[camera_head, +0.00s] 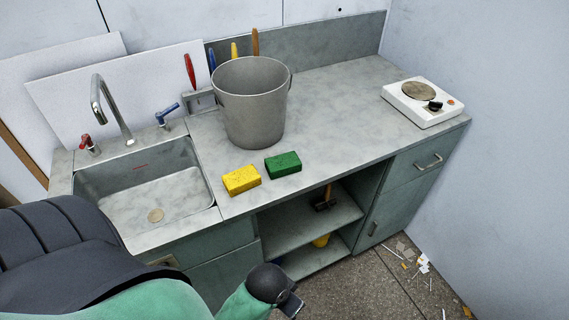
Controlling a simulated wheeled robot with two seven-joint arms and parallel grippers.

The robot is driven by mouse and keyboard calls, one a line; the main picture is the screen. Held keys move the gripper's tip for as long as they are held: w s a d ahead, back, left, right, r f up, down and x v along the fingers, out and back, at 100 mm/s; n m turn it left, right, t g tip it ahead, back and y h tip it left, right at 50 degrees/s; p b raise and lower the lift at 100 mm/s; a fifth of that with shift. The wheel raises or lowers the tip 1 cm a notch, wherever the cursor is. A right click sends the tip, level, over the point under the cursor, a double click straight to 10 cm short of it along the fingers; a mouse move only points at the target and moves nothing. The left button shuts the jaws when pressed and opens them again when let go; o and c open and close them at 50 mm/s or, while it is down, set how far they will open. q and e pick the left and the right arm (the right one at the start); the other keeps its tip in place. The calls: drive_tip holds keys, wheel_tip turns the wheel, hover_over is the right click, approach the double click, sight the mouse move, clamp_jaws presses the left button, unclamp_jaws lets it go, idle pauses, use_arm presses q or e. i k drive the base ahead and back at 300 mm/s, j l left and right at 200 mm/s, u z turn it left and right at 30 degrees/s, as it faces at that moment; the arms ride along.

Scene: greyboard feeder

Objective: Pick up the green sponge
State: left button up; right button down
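The green sponge (283,165) lies flat on the grey counter, near its front edge and in front of the bucket. A yellow sponge (241,180) lies just to its left, with a small gap between them. My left arm comes in from the lower left and reaches a dark rounded joint at the bottom, below and in front of the counter. No gripper fingers show on it. My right gripper is out of view. Nothing holds or covers the green sponge.
A grey bucket (253,112) stands behind the sponges. A sink (141,178) with a tall tap (105,103) is at left. A white hot plate (423,103) sits at the right end. The counter (345,130) between bucket and hot plate is clear. Litter lies on the floor at right.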

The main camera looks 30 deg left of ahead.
sight(276, 166)
drive_tip(key=i+l+u, duration=0.15)
drive_tip(key=l+u, duration=0.75)
drive_tip(key=l, duration=0.15)
drive_tip(key=l+u, duration=0.45)
drive_tip(key=l, duration=0.15)
